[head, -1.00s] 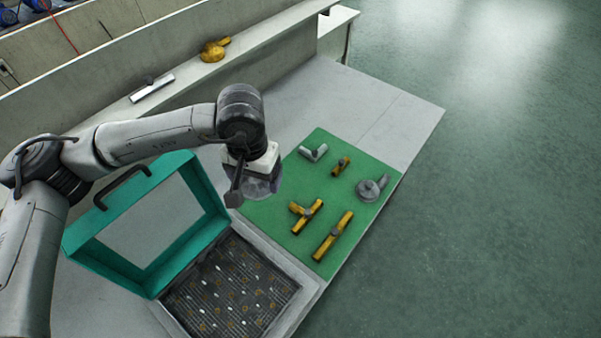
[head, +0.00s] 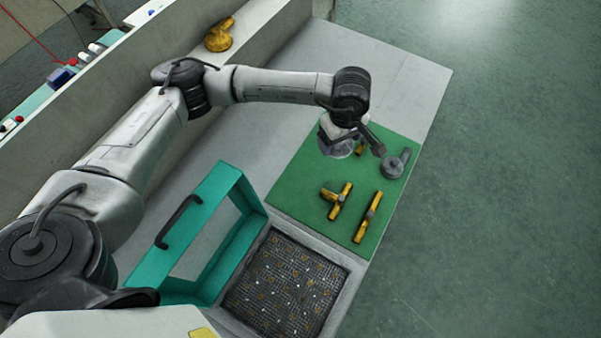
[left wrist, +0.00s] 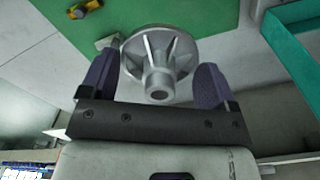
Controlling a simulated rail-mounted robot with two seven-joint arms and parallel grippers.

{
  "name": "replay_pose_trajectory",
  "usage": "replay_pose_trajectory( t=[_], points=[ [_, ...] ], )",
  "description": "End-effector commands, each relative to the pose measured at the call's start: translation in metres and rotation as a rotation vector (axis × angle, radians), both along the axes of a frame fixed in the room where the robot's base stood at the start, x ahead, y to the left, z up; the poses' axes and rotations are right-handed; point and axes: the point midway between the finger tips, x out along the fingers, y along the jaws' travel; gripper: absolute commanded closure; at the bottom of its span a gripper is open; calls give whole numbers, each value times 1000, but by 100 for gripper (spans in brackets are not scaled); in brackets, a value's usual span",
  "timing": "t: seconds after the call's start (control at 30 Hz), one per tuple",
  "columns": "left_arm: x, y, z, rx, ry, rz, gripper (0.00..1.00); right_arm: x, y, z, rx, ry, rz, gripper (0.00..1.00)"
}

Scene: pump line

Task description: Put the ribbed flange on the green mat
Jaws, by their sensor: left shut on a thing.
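The ribbed flange (left wrist: 160,62) is a grey disc with radial ribs and a central hub. In the left wrist view it sits between the two dark fingers of my left gripper (left wrist: 156,88), which is shut on it. In the head view my left gripper (head: 337,138) is over the far part of the green mat (head: 290,188), with the flange (head: 338,150) partly hidden beneath it. I cannot tell how far the flange is above the mat. The mat also shows behind the flange in the left wrist view (left wrist: 210,15). My right gripper is not in view.
On the mat are a yellow tee (head: 337,200), a yellow bar-shaped fitting (head: 368,217) and a grey round fitting (head: 393,166). A yellow part (head: 218,38) sits on the ledge. The mat's near-left area is clear.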

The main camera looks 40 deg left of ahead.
Motion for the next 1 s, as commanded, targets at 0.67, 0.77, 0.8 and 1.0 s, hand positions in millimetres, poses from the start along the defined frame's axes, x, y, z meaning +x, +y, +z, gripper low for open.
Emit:
replay_pose_trajectory(
  t=[0.67, 0.77, 0.8, 1.0],
  points=[
    [-38, 49, -102, 5, 3, 1833, 47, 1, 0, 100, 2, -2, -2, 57],
    [-48, 56, -114, 5, 2, 2019, 47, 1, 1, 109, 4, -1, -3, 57],
    [-52, 59, -117, 5, 0, 2080, 47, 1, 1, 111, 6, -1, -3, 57],
    [-64, 67, -131, 1, -1, 2287, 47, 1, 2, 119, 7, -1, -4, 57]
  ],
)
